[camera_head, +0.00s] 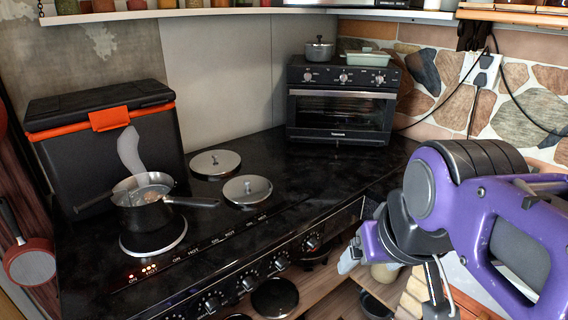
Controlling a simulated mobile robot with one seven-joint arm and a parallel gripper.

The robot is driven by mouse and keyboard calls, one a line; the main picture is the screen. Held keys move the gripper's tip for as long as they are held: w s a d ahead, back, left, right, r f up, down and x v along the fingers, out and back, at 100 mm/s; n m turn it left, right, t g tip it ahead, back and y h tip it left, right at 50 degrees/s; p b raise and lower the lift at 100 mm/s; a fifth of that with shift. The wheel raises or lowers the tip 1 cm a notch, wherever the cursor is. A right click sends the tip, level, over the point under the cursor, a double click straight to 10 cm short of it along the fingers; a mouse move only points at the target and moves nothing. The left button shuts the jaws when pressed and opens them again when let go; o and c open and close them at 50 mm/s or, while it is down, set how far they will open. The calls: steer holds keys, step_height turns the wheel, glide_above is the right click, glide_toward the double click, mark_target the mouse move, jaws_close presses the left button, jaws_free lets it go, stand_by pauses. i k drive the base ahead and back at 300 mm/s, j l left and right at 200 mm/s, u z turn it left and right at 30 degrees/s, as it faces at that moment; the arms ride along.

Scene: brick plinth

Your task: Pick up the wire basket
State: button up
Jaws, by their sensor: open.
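I cannot make out a wire basket in this view. The area at the lower right is partly hidden behind my purple and grey arm. My gripper (392,270) points down at the right front of the stove, over the low shelf area. Its fingers look spread apart, and I see nothing held between them.
A black stovetop (320,185) carries a steaming saucepan (143,200), two round metal lids, a black box with orange trim (103,135) and a toaster oven (341,100). Bricks (413,297) stand beside my gripper.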

mark_target(87, 204)
steer(key=k+j+z, duration=0.1)
steer(key=k+j, duration=0.6)
steer(key=k+j+z, duration=0.3)
steer(key=k+j, duration=0.2)
steer(key=j, duration=0.15)
steer(key=k+j+z, duration=0.15)
steer(key=j, duration=0.2)
steer(key=k+j+z, duration=0.1)
steer(key=k+j, duration=0.2)
steer(key=k+j+z, duration=0.15)
steer(key=j, duration=0.25)
steer(key=j+z, duration=0.15)
steer(key=j, duration=0.3)
steer(key=k+j+z, duration=0.1)
steer(key=j+z, duration=0.2)
steer(key=j, duration=0.5)
steer(key=j+z, duration=0.25)
steer(key=j, duration=0.65)
steer(key=i, duration=0.05)
